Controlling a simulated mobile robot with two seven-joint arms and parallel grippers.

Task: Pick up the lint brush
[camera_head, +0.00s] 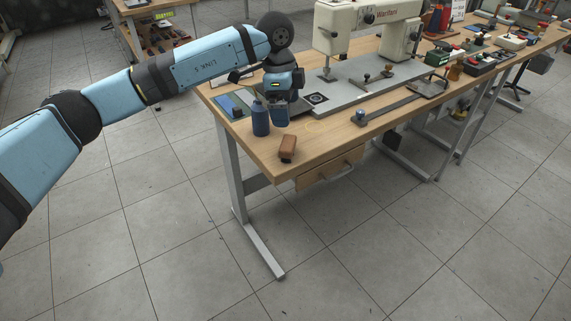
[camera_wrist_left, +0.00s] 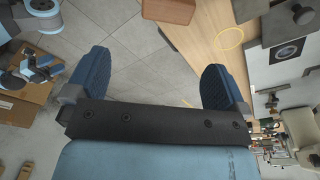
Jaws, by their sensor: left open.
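A brown block-like object (camera_head: 288,147), which I take to be the lint brush, lies near the front left corner of the wooden workbench (camera_head: 325,143). In the left wrist view a brown block (camera_wrist_left: 168,10) shows at the top edge, partly cut off, ahead of the space between the fingers. My left gripper (camera_head: 272,116) hangs over the bench's left end, behind the brush in the head view. Its blue fingers (camera_wrist_left: 156,62) are spread apart with nothing between them. The brush's bristles cannot be made out.
A large cream sewing machine (camera_head: 365,22) on a grey plate stands behind and right of the gripper. A thin yellow ring (camera_head: 315,127) lies on the bench right of it. A long metal bar (camera_head: 385,110) lies farther right. The floor in front is clear.

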